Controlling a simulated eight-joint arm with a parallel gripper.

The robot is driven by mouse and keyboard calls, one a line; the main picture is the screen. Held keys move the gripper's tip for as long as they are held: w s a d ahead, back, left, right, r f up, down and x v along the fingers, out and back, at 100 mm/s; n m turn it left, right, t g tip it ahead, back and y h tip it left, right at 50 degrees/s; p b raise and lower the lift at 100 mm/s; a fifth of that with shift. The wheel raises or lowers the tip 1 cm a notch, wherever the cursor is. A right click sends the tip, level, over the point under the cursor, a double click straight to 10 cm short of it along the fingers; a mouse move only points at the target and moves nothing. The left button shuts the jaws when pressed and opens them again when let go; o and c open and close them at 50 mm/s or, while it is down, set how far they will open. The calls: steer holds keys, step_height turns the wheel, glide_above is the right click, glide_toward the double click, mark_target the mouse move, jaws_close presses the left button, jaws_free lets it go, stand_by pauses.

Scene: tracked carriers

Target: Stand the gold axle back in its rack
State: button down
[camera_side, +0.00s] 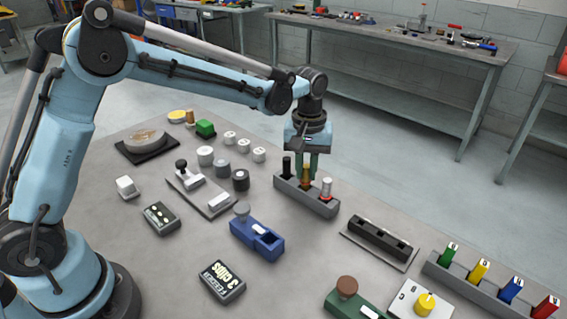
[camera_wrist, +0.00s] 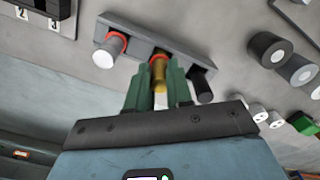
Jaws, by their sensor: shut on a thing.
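The gold axle (camera_side: 306,174) is upright at the middle of the grey rack (camera_side: 320,206), between a black axle (camera_side: 286,167) and a silver axle with a red band (camera_side: 326,188). My gripper (camera_side: 313,170) is directly above the rack with its green fingers pointing down. In the wrist view my gripper (camera_wrist: 158,92) is shut on the gold axle (camera_wrist: 158,70), which shows between the fingers over the rack (camera_wrist: 138,38). Its lower end meets the middle slot in the picture; I cannot tell how deep it sits.
White and grey cylinders (camera_side: 206,156) stand left of the rack. A blue fixture (camera_side: 257,238) lies in front, and a dark slotted block (camera_side: 379,240) is at the right. A holder (camera_side: 470,280) with coloured pieces is farther right. Bare table lies between them.

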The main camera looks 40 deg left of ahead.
steer(key=shift+f, duration=0.35)
steer(key=shift+c, duration=2.3)
jaws_free()
steer(key=shift+r, duration=0.1)
steer(key=shift+r, duration=3.45)
